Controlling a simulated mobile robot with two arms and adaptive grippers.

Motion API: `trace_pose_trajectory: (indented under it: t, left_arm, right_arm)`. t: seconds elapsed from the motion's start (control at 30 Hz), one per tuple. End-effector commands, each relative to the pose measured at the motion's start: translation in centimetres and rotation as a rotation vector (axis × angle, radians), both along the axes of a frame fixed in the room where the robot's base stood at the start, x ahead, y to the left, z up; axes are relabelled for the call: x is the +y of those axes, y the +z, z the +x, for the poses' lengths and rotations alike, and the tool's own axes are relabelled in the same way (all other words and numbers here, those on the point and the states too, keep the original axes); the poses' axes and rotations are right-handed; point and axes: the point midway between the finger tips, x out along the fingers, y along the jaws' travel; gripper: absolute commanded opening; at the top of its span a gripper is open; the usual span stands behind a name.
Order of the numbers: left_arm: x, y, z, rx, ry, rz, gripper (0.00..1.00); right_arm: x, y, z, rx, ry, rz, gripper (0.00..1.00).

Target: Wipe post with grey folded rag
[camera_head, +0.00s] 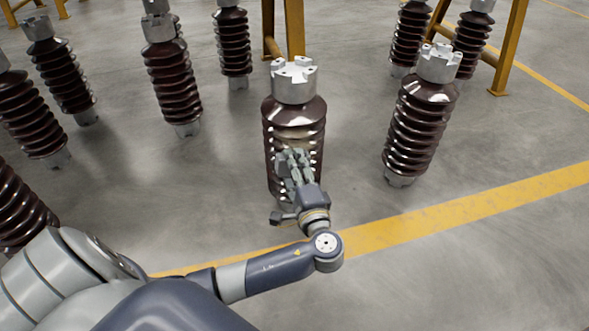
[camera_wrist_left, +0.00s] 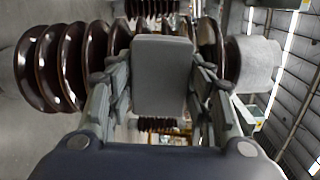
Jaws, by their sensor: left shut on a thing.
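The post (camera_head: 280,117) is a dark brown ribbed insulator with a silver metal cap, upright in the middle of the head view. A paler tan patch shows on its upper ribs. My left gripper (camera_head: 295,160) is in front of the post at mid-height. In the left wrist view, the grey folded rag (camera_wrist_left: 162,75) is clamped between both fingers. The post (camera_wrist_left: 72,65) lies sideways behind it there, its ribs to the left and its cap to the right. The rag covers part of the post; whether they touch is unclear. My right gripper is out of view.
Another brown insulator (camera_head: 420,125) stands to the right, and several more stand at left and behind. Yellow frame legs (camera_head: 510,45) rise at the back. Grey floor with a yellow stripe (camera_head: 440,217) is clear in front and at right.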

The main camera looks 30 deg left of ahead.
Motion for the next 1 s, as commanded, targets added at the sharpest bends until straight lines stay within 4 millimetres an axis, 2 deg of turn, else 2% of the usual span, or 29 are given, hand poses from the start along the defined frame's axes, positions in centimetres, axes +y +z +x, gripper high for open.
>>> trace_pose_trajectory:
  t: [1.0]
  left_arm:
    - [1.1, 0.0, 0.9, 0.0, 0.0, 0.001, 0.29]
  right_arm:
    - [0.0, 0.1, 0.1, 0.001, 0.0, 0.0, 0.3]
